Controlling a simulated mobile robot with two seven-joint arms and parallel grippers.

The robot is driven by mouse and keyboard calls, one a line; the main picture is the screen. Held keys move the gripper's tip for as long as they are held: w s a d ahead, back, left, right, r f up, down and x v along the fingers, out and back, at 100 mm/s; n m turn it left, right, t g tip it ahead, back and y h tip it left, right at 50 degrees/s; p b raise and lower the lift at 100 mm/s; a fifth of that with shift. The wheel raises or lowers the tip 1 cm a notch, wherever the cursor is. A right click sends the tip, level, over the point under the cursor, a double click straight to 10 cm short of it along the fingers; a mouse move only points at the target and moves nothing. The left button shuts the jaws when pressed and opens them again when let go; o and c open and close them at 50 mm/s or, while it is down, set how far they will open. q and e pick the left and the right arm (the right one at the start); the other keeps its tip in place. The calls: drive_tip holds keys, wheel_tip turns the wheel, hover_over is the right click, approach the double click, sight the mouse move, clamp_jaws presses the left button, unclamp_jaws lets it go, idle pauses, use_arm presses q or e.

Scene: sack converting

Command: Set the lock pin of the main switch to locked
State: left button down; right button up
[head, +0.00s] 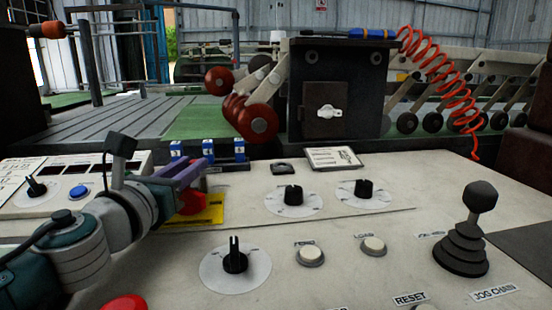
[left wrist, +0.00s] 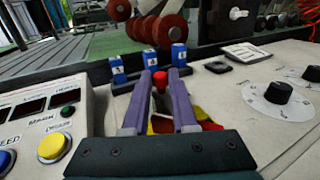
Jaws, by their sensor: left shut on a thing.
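The main switch shows in the head view as a red body (head: 194,203) on a yellow plate (head: 208,216), partly covered by my left gripper. My left gripper (head: 196,172) reaches over it from the left, with purple fingers. In the left wrist view its two fingers (left wrist: 161,84) are closed in on a small red knob, which I take to be the lock pin (left wrist: 160,79). Red and yellow parts of the switch show below, between the fingers. The pin's exact setting cannot be told. My right gripper is not in view.
Several blue padlock-like blocks (head: 208,150) stand just behind the switch. Black rotary knobs (head: 292,195), push buttons (head: 310,254) and a joystick (head: 470,230) rise from the panel to the right. A white control box (head: 80,180) stands at left. The panel's middle is flat.

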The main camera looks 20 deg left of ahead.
use_arm(q)
drive_tip(key=shift+s+d, duration=0.3)
drive_tip(key=shift+s, duration=0.2)
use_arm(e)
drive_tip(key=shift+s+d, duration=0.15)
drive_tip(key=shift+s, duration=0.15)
use_arm(q)
drive_tip(key=c, duration=0.7)
unclamp_jaws()
drive_tip(key=s, duration=0.3)
drive_tip(key=s+d, duration=0.1)
drive_tip(key=s, duration=0.5)
drive_tip(key=shift+s+d, duration=0.25)
drive_tip(key=shift+s, duration=0.15)
